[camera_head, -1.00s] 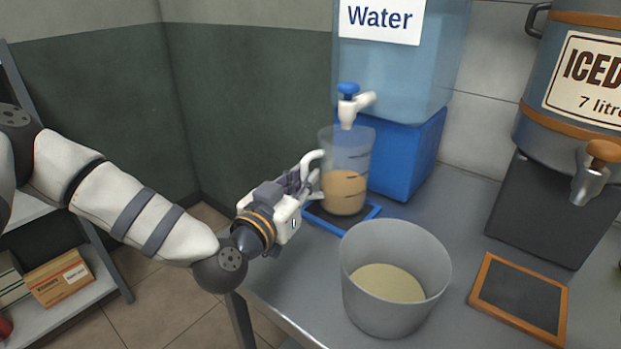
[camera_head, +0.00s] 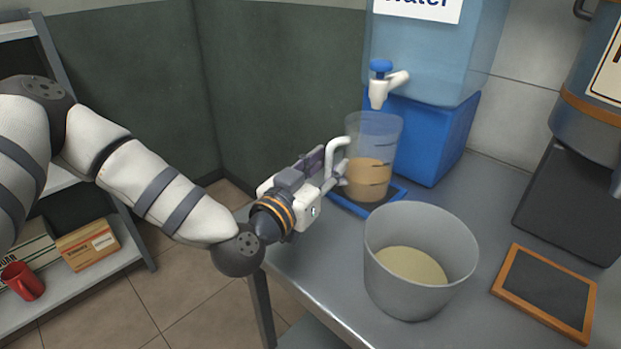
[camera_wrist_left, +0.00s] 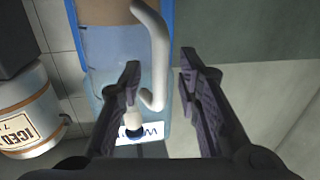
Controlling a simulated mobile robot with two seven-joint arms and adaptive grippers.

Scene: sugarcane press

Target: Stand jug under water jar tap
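The clear jug (camera_head: 369,175), part full of a tan liquid, stands upright on a blue-rimmed mat (camera_head: 345,204), below the white water tap (camera_head: 379,91) with its blue knob. The tap belongs to the blue water jar (camera_head: 430,50). My left gripper (camera_head: 338,176) is at the jug's white handle (camera_head: 335,160). In the left wrist view its two fingers (camera_wrist_left: 160,90) are spread apart, with the jug handle (camera_wrist_left: 157,45) between them and gaps showing on both sides. My right gripper is not in view.
A grey bucket (camera_head: 380,265) with pale contents stands in front of the jug. A wood-framed slate (camera_head: 545,290) lies to its right, near the iced drink dispenser (camera_head: 590,125). A shelf with boxes (camera_head: 88,246) and a red mug (camera_head: 22,281) is at left.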

